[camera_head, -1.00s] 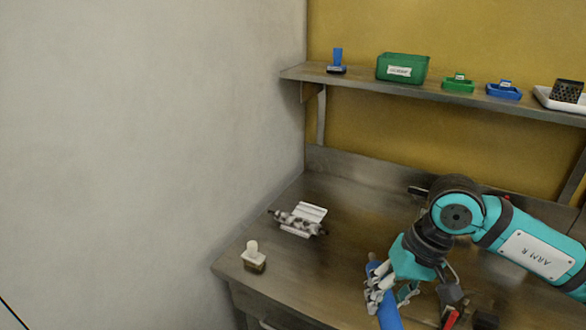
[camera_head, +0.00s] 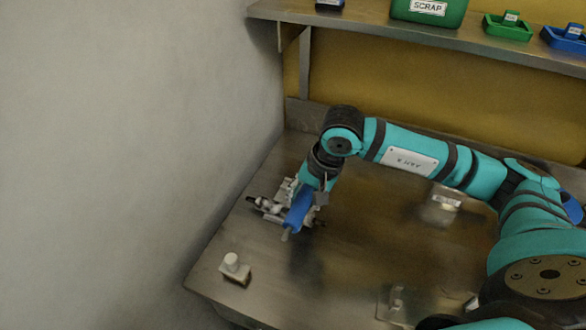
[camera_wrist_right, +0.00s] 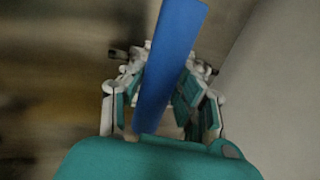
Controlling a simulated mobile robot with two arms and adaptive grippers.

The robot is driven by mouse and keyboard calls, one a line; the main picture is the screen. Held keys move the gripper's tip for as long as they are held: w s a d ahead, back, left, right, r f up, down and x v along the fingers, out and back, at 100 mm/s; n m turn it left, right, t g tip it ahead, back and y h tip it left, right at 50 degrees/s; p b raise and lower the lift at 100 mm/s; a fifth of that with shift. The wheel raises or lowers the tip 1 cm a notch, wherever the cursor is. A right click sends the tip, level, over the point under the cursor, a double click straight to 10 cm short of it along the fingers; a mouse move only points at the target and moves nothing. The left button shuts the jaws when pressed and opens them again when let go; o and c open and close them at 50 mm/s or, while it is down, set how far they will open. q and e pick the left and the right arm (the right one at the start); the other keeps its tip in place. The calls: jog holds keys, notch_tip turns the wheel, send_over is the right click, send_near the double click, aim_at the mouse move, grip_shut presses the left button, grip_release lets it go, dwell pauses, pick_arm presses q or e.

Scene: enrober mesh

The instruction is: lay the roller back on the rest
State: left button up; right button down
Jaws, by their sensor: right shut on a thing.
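The blue roller (camera_head: 297,210) is held in my right gripper (camera_head: 302,202), tilted, with a thin light tip pointing down toward the front. In the right wrist view the roller (camera_wrist_right: 170,62) runs lengthwise between the fingers (camera_wrist_right: 160,105). A grey-white metal holder with dark ends, likely the rest (camera_head: 266,206), lies on the table's left part. The gripper and roller are in front of or above it and hide much of it. Part of it shows behind the roller in the wrist view (camera_wrist_right: 203,70). I cannot tell whether roller and holder touch. My left gripper is not in view.
A pale block with a white knob (camera_head: 235,267) stands near the table's front left edge. Blurred small items (camera_head: 440,206) lie right of the gripper. A shelf (camera_head: 400,33) with a green SCRAP bin (camera_head: 428,12) is behind. A grey wall (camera_head: 120,150) is at left.

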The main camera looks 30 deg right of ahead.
jog(key=w+d+f+p, duration=0.1)
jog(key=w+p, duration=0.1)
jog(key=w, duration=0.1)
jog(key=w+d+f+p, duration=0.1)
jog(key=w+d+p, duration=0.1)
jog(key=w, duration=0.2)
jog(key=w+d+f+p, duration=0.2)
jog(key=w, duration=0.2)
jog(key=shift+w+f, duration=0.1)
jog(key=shift+w, duration=0.1)
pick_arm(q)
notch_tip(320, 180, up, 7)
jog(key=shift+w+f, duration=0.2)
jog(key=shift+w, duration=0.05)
pick_arm(e)
jog(key=shift+f, duration=0.2)
jog(key=shift+f+b, duration=0.55)
jog(key=shift+b, duration=0.3)
jog(key=c, duration=0.9)
grip_release()
jog(key=shift+c, duration=0.2)
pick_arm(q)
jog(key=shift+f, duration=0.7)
